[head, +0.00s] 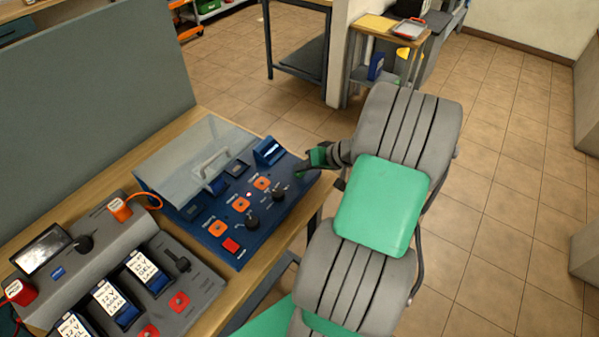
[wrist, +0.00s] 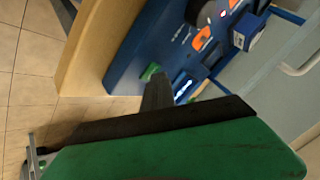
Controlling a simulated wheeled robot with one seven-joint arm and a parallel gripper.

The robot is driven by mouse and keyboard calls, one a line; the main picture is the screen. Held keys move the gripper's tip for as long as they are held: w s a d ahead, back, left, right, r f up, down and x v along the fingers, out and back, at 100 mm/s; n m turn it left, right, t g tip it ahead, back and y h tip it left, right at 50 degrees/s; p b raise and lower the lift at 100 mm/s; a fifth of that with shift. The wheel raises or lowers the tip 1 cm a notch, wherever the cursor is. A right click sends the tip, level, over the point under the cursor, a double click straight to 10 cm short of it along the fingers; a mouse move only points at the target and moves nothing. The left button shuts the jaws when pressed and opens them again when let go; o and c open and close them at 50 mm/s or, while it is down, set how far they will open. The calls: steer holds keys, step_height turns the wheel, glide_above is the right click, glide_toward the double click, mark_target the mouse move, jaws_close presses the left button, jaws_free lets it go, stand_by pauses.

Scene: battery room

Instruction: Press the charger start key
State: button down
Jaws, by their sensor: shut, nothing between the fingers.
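The blue charger panel (head: 262,222) sits on the wooden bench, with orange square keys (head: 241,204), a red key (head: 231,245) and black knobs. Its labels are too small to read. My gripper (head: 302,170) is shut and empty at the panel's right end. In the wrist view the dark fingers (wrist: 158,92) reach the blue panel (wrist: 150,40) beside a small green piece (wrist: 151,72), which looks like a key on the panel. The fingertips partly hide it, and I cannot tell whether they touch it.
A clear cover with a handle (head: 211,164) stands over the panel's back. A grey battery station (head: 125,262) with several batteries is at the left. The bench edge (head: 285,243) runs below my arm. The tiled floor at the right is clear.

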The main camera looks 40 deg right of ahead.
mark_target(302, 174)
steer(key=shift+r+p, duration=0.55)
steer(key=shift+r, duration=0.2)
steer(key=shift+r, duration=0.1)
step_height(302, 174, up, 5)
steer(key=p, duration=0.3)
steer(key=shift+p, duration=0.35)
stand_by(0.3)
